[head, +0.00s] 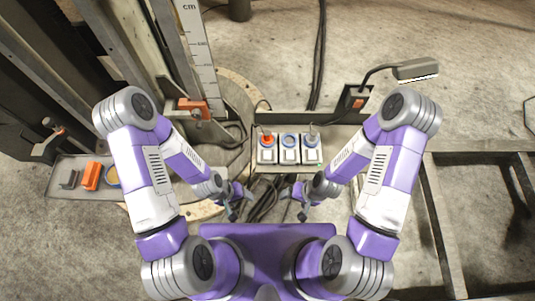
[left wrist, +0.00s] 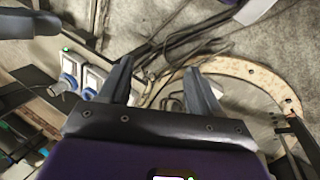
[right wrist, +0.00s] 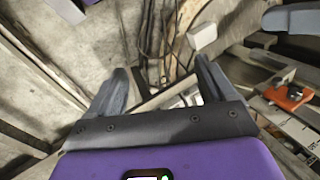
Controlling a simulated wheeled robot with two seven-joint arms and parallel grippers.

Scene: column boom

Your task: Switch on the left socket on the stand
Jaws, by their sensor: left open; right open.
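The stand (head: 285,169) holds three white socket units in a row in the head view. The left socket (head: 267,154) has an orange-red piece at its top and a white switch part below. The middle socket (head: 290,155) shows an empty blue ring. The right socket (head: 311,155) has a grey plug in it. The switch positions are too small to tell. My left gripper (head: 240,205) is open and empty, in front of the stand and apart from it. My right gripper (head: 293,205) is also open and empty, in front of the stand. Two sockets show in the left wrist view (left wrist: 92,78).
A column with a cm scale (head: 200,50) and an orange clamp (head: 193,105) stands at the left. A tray (head: 100,160) with an orange block lies far left. An orange-black box (head: 354,98) and a lamp-like head (head: 416,70) are behind right. Cables lie on the floor.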

